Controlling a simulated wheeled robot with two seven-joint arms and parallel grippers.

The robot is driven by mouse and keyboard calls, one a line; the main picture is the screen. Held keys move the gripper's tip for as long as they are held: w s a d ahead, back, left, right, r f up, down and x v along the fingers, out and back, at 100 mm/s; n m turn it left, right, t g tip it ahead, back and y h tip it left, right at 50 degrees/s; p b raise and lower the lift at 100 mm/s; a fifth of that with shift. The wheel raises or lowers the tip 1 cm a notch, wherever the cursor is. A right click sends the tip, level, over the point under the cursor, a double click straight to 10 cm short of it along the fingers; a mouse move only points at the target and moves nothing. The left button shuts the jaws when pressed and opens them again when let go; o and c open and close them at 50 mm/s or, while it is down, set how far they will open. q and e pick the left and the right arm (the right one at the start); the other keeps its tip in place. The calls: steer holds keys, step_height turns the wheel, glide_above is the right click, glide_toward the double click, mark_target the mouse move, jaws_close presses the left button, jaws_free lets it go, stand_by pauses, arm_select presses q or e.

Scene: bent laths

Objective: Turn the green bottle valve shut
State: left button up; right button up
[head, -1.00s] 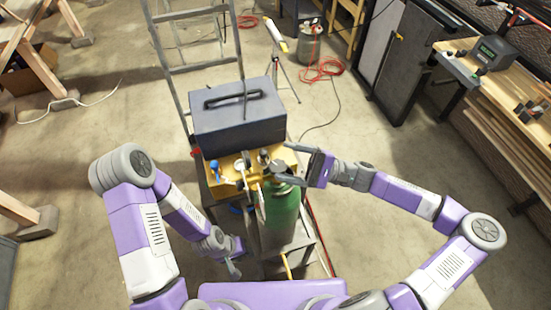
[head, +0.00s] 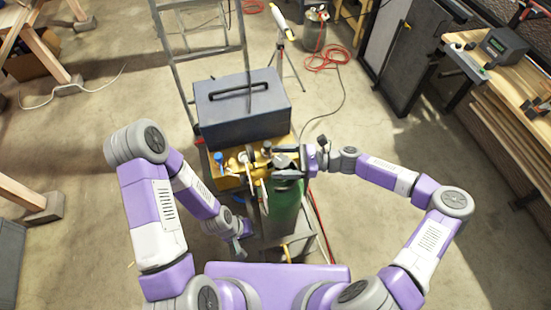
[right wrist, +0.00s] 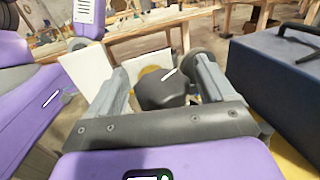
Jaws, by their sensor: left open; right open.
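The green bottle (head: 284,205) stands upright in front of me, its top partly hidden by my right gripper. Its dark valve knob (right wrist: 160,92) shows in the right wrist view between the fingers of my right gripper (right wrist: 163,72). The fingers are open, one on each side of the knob. I cannot tell whether either finger touches it. In the head view my right gripper (head: 279,162) reaches in from the right over the bottle top. My left gripper (head: 239,248) hangs low, left of the bottle, open and empty.
A dark blue-grey toolbox (head: 243,107) stands right behind the yellow box (head: 228,178) with gauges and fittings beside the bottle. A step ladder (head: 205,55) rises behind. Red hoses (head: 321,235) run down at the bottle's right.

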steer(key=shift+a, duration=0.9)
steer(key=c, duration=1)
steer(key=shift+o, duration=0.2)
